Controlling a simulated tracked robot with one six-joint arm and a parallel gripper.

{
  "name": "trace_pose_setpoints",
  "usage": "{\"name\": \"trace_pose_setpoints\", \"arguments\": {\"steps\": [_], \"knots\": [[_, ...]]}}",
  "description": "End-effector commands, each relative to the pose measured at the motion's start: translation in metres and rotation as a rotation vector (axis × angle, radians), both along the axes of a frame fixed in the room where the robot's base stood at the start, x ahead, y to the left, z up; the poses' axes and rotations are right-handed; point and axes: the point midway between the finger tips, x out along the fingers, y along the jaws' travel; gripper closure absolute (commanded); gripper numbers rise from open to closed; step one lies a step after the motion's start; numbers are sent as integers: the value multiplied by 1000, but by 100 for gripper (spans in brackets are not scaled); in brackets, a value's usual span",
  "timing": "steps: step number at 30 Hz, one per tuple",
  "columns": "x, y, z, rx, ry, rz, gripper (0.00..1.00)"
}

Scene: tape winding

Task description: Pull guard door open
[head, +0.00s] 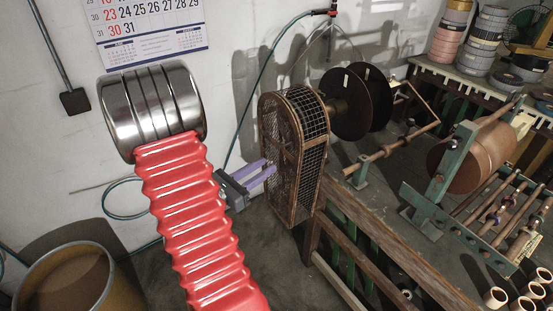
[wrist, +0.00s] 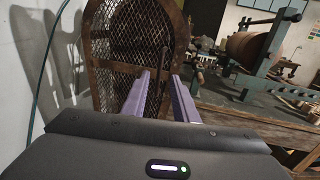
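The guard (head: 290,150) is a tall, round-topped cage of wire mesh in a rusty brown frame, standing in the middle of the head view. Its mesh door face (wrist: 125,50) fills the upper middle of the wrist view and looks closed. A thin dark upright bar, seemingly the door handle (wrist: 163,58), shows between my fingertips. My gripper (head: 268,171) has purple fingers pointing at the door face. In the wrist view my gripper (wrist: 161,75) is open, with a clear gap between the fingers. I cannot tell whether the fingertips reach past the bar.
Dark reel discs (head: 350,103) stand behind the guard. A wooden bench (head: 390,240) with a winding stand runs to the right. A brown bin (head: 75,280) stands at the lower left. A green hose (head: 262,85) hangs along the wall. Bare floor shows left of the guard.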

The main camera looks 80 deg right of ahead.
Motion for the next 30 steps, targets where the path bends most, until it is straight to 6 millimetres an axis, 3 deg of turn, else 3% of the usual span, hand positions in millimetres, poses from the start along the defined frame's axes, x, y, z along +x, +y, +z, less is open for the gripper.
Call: {"name": "trace_pose_setpoints", "arguments": {"steps": [15, 26, 30], "knots": [[-29, -49, 0, 0, 1, -2, 74], [-30, -53, 0, 0, 1, 1, 74], [-30, -53, 0, 0, 1, 1, 81]]}}
